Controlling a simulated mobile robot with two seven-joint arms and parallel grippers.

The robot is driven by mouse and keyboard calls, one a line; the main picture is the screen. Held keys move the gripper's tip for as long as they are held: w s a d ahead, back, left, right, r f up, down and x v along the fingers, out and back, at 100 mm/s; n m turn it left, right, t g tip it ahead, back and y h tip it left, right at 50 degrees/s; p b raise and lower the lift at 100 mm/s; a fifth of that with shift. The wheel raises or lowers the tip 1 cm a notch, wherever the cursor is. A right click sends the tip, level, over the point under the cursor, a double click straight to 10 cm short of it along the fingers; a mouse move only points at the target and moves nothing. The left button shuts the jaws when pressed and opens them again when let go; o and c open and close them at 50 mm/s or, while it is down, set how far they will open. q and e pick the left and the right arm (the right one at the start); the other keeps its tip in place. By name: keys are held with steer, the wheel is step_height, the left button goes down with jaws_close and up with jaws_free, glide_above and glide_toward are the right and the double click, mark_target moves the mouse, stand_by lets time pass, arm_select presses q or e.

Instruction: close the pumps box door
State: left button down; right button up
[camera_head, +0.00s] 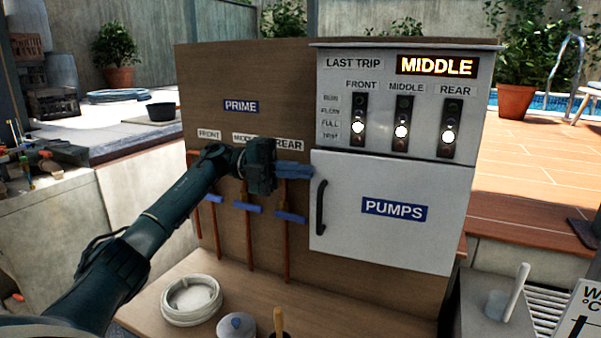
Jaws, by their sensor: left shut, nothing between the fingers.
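The pumps box door (400,245) is a white panel with a blue PUMPS label and a black vertical handle (321,207) near its left edge. It lies flat, looking flush or nearly flush with the panel above it; a small gap cannot be ruled out. My left gripper (308,171) is shut and empty, its blue-grey fingers pointing right at the door's upper left edge, above the handle. Whether the fingertips touch the door cannot be told. My right gripper is out of view.
The pump panel (405,105) above has three switch columns and a lit MIDDLE sign. Prime levers with blue handles (291,217) hang left of the door, close to my left arm. A white coil (191,300), a lidded pot (236,325) and a wooden handle (278,322) stand on the ledge below.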

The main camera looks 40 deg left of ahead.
arm_select(q)
steer(key=shift+w+a, duration=0.1)
steer(key=shift+w, duration=0.2)
steer(key=shift+a, duration=0.1)
stand_by(0.3)
steer(key=b+v, duration=0.1)
steer(key=v, duration=1.2)
